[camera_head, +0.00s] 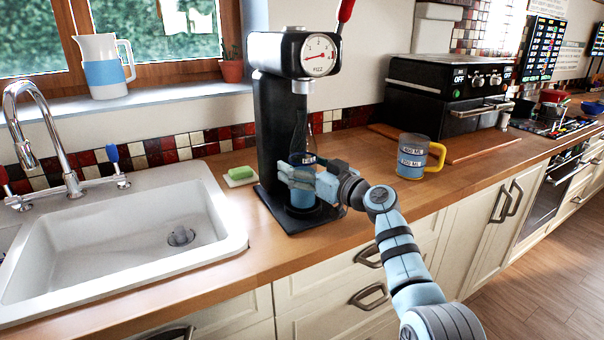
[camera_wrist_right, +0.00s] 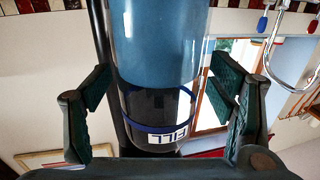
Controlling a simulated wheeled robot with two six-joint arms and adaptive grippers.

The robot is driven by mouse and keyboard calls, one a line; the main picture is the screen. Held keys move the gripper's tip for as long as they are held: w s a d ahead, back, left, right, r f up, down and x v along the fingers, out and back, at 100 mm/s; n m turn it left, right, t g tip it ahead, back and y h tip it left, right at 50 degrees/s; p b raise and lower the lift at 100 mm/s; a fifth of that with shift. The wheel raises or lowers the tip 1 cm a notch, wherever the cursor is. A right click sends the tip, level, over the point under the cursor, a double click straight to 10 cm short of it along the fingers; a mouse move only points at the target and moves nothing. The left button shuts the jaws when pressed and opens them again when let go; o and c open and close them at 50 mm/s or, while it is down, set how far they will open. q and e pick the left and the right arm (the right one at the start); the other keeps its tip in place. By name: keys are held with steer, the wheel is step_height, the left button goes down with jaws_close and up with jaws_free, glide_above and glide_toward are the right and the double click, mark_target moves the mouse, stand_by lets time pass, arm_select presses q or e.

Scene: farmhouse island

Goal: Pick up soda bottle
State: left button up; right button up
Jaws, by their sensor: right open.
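The soda bottle (camera_head: 302,135) stands upright on the base of the black soda machine (camera_head: 268,125). It has a dark, clear upper part, a FILL band and blue liquid below. My right gripper (camera_head: 297,178) is at the bottle's lower half, coming from the right. In the right wrist view the bottle (camera_wrist_right: 160,45) appears upside down between the two open fingers of my right gripper (camera_wrist_right: 160,72), with a gap on each side. The fingers hide part of the bottle in the head view. My left gripper is not in view.
A measuring cup with a yellow handle (camera_head: 412,157) stands on the counter to the right. A green sponge (camera_head: 240,174) and a white sink (camera_head: 120,270) are to the left. A black oven (camera_head: 445,95) stands behind. The counter between machine and cup is clear.

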mark_target(303, 151)
steer(key=c, duration=1.6)
steer(key=shift+c, duration=0.2)
steer(key=shift+r, duration=0.15)
steer(key=shift+r, duration=0.3)
step_height(303, 151, up, 3)
steer(key=shift+f+p, duration=0.1)
steer(key=shift+p, duration=0.3)
steer(key=p+v, duration=0.2)
steer(key=v, duration=1.6)
steer(key=shift+f, duration=0.1)
